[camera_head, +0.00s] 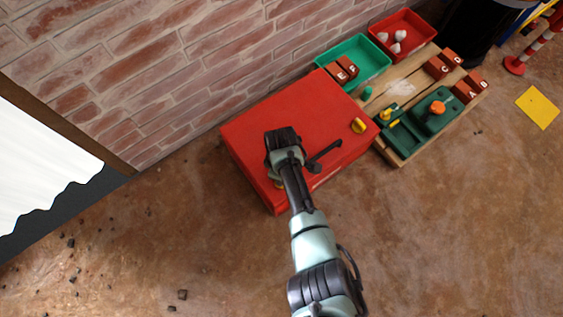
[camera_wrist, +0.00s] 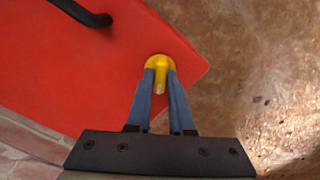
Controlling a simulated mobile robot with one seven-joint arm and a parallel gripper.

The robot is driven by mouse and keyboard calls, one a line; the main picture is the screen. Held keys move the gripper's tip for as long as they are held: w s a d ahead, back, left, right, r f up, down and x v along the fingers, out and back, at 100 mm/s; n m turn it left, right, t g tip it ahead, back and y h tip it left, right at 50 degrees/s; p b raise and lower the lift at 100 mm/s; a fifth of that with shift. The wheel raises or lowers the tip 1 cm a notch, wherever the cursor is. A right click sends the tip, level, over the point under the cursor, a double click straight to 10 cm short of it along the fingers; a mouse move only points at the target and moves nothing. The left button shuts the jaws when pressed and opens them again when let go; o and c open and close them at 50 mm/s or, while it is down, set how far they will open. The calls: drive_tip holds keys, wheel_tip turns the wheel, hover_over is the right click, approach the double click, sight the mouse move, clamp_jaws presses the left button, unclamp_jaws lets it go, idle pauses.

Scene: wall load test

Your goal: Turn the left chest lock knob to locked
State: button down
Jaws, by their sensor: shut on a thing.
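The red chest (camera_head: 310,112) stands on the floor against the brick wall, its lid closed. The left lock knob (camera_wrist: 159,63) is yellow and sits near a corner of the chest. My gripper (camera_wrist: 160,80) is shut on this knob, with a blue-grey finger on each side of its grip bar. In the head view only a sliver of the left knob (camera_head: 279,184) shows beside my arm, and my fingertips are hidden. The right lock knob (camera_head: 359,126), also yellow, is at the chest's right side. I cannot read any lock marking.
A black handle (camera_head: 324,151) lies between the two knobs. To the right is a wooden board (camera_head: 405,160) with green fixtures and lettered red blocks. A green bin (camera_head: 325,60) and a red bin (camera_head: 416,49) stand behind. Bare floor lies in front, with small dark debris at left.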

drive_tip(key=n+p, duration=0.1)
drive_tip(key=n, duration=0.4)
drive_tip(key=shift+s+a+n+p, duration=0.1)
drive_tip(key=shift+a+n+p, duration=0.05)
drive_tip(key=shift+n+p, duration=0.25)
drive_tip(key=n, duration=0.5)
drive_tip(key=shift+p, duration=0.35)
drive_tip(key=shift+n, duration=0.4)
drive_tip(key=c, duration=0.8)
unclamp_jaws()
drive_tip(key=shift+r, duration=0.1)
wheel_tip(320, 180, up, 13)
drive_tip(key=p, duration=0.9)
